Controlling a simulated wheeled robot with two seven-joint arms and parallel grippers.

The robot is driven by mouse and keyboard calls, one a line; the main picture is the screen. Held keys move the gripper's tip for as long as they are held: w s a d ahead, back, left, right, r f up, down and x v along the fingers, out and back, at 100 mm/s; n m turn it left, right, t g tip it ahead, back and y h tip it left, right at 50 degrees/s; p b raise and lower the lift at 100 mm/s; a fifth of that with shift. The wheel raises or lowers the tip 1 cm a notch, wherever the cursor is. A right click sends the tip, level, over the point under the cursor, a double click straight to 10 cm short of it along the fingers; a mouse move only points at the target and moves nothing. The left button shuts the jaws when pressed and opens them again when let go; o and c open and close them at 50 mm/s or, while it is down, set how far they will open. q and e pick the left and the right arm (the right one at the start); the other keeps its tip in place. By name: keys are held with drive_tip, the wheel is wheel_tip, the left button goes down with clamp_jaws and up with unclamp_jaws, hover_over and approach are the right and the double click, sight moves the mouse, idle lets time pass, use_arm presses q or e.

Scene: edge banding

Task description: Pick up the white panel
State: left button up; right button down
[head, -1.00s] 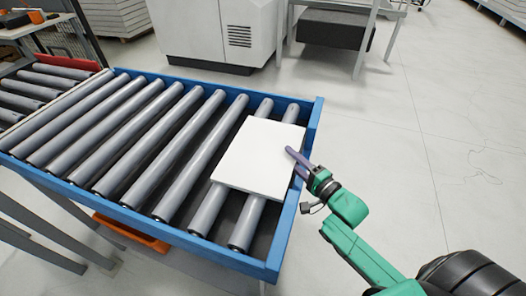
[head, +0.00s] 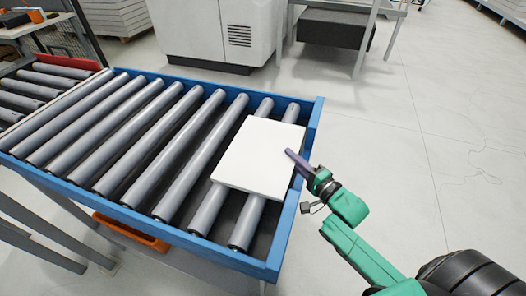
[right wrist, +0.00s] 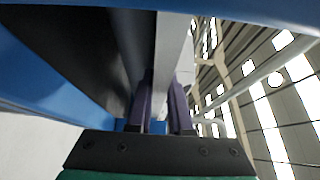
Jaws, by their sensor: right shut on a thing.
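The white panel (head: 258,158) lies flat on the rollers at the right end of the conveyor. My right gripper (head: 291,158) is at the panel's right edge and is shut on it. In the right wrist view the purple fingers (right wrist: 160,98) stand on both sides of the panel's edge (right wrist: 171,55). The lower finger is mostly hidden under the panel in the head view. My left gripper is not in view.
The roller conveyor has a blue frame (head: 284,238) with a raised rim close to my right gripper. Bare grey rollers (head: 130,140) extend to the left. A white machine (head: 215,30) stands behind. The floor on the right is clear.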

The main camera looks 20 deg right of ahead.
drive_tip(key=shift+w+r, duration=0.1)
drive_tip(key=shift+r, duration=0.15)
idle(0.6)
